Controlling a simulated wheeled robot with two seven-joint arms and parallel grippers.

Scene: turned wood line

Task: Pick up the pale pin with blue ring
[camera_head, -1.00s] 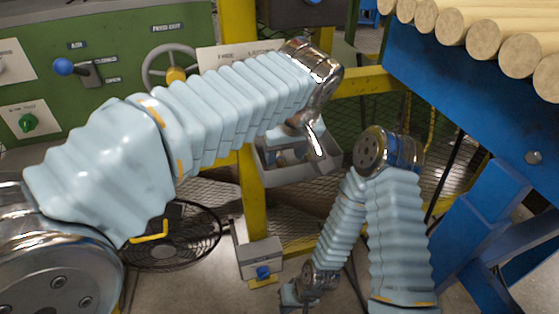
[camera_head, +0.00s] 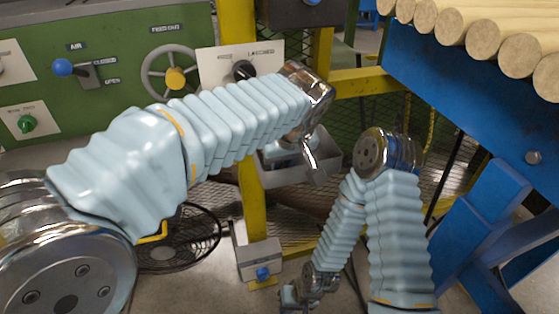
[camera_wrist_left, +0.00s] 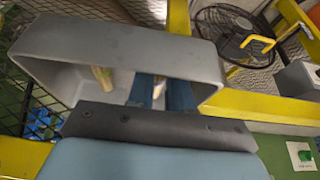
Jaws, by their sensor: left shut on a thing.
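A grey bin (camera_head: 325,170) hangs by the yellow post in the head view. My left gripper (camera_head: 284,152) is at the bin, partly hidden behind my wrist. In the left wrist view its blue fingers (camera_wrist_left: 162,94) reach into the bin (camera_wrist_left: 120,45) and are shut on a pale pin (camera_wrist_left: 158,89), of which only a small part shows. I cannot see a blue ring on it. Another pale, yellowish pin (camera_wrist_left: 103,77) stands in the bin, apart from the fingers. My right gripper (camera_head: 292,297) is low at the bottom of the head view; its jaw opening is unclear.
A yellow post (camera_head: 246,205) and mesh guard stand around the bin. A green control panel (camera_head: 115,110) is behind my left arm. A black fan (camera_head: 180,245) is on the floor. A blue stand (camera_head: 480,80) with pale logs is at right.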

